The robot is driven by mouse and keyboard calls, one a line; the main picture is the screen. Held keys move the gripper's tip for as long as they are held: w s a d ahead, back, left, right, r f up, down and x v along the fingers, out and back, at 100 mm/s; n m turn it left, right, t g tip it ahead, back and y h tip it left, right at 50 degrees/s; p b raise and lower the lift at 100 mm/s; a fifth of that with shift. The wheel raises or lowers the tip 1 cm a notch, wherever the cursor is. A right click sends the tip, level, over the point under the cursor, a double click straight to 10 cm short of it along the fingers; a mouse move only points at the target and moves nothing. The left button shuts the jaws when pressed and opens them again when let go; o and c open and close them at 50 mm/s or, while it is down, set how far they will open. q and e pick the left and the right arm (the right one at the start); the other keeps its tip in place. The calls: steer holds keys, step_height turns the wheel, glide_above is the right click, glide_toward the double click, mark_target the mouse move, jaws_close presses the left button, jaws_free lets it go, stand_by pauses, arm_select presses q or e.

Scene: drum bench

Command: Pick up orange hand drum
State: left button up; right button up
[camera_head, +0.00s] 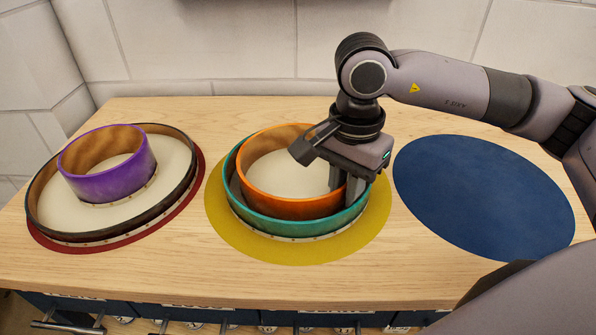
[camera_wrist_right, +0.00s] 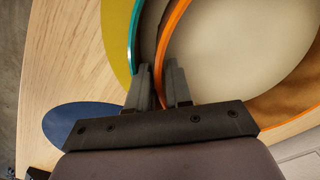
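The orange hand drum (camera_head: 292,206) sits level inside a larger teal drum (camera_head: 286,226), which stands on a yellow round mat (camera_head: 222,222). My right gripper (camera_head: 346,188) points down at the orange drum's right side. In the right wrist view, its fingers (camera_wrist_right: 160,88) stand on either side of the orange rim (camera_wrist_right: 175,27). One finger is in the gap between the orange rim and the teal rim (camera_wrist_right: 133,35); the other is inside the orange drum. The fingers look apart, with a narrow gap around the wall. My left gripper is not in view.
At left, a purple drum (camera_head: 113,184) sits on a wide dark-rimmed drum (camera_head: 56,216) over a red mat (camera_head: 196,186). A blue round mat (camera_head: 485,190) at right is empty. The wooden bench (camera_head: 150,275) is clear along its front. A tiled wall (camera_head: 220,45) stands behind.

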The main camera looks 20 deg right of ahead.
jaws_close()
steer(key=shift+r, duration=0.1)
